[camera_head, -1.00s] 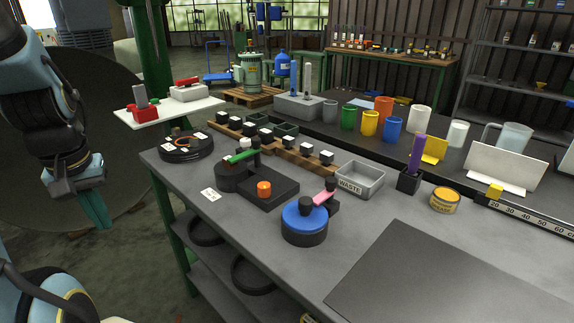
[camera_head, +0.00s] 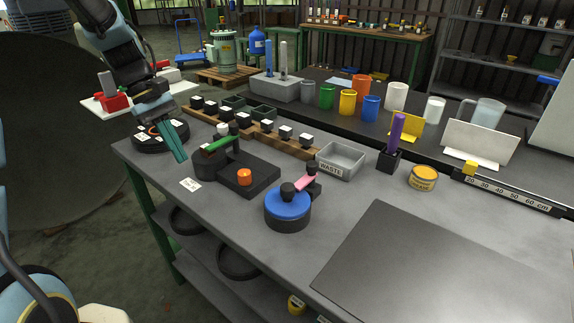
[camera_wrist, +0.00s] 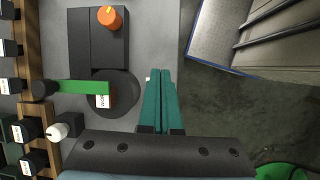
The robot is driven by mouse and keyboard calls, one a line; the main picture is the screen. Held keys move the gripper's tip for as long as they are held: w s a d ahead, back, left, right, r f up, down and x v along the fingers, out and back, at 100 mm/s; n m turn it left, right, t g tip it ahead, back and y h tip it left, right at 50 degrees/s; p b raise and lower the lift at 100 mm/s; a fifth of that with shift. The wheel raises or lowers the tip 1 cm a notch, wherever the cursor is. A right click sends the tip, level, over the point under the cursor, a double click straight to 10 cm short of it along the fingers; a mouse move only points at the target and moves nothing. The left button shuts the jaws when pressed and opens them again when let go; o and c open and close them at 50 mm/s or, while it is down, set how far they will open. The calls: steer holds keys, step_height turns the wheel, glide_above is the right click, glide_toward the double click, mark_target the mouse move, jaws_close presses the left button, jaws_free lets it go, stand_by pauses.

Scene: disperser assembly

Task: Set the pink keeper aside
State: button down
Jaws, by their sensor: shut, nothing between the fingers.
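The pink keeper (camera_head: 305,181) sits at the top of the small device with a blue disc (camera_head: 287,205) and a round black base, near the middle of the bench. It leans against a black post at the device's back right. My gripper (camera_head: 181,158) is shut and empty, its teal fingers pointing down over the left end of the bench. It is well to the left of the pink keeper. In the wrist view my gripper (camera_wrist: 160,75) shows its fingers together, and the pink keeper is not in that view.
A black device with a green lever (camera_head: 217,144) and an orange knob (camera_head: 244,177) stands between my gripper and the blue-disc device. A grey WASTE bin (camera_head: 341,163) and a purple stick in a black holder (camera_head: 397,133) stand behind. The front-right bench has a dark mat (camera_head: 440,270).

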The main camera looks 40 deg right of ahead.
mark_target(306, 180)
steer(key=s+d+r+g, duration=0.1)
steer(key=s+d+g, duration=0.1)
steer(key=d, duration=0.6)
steer(key=s+d+n+g, duration=0.1)
steer(key=s+d+g, duration=0.1)
steer(key=d, duration=0.6)
steer(key=shift+d+r+g+p, duration=0.2)
steer(key=shift+r+g+p, duration=0.1)
steer(key=shift+r+g, duration=0.1)
steer(key=p+x, duration=0.3)
steer(key=x, duration=0.7)
steer(key=shift+s+d+r, duration=0.1)
steer(key=shift+s, duration=0.1)
steer(key=shift+s+d+r+p, duration=0.1)
steer(key=shift+s+d+p, duration=0.05)
steer(key=shift+s+p, duration=0.35)
steer(key=shift+s+d+p, duration=0.15)
steer(key=shift+s+p, duration=0.15)
steer(key=shift+s, duration=0.35)
steer(key=shift+s+d, duration=0.2)
steer(key=shift+s, duration=0.35)
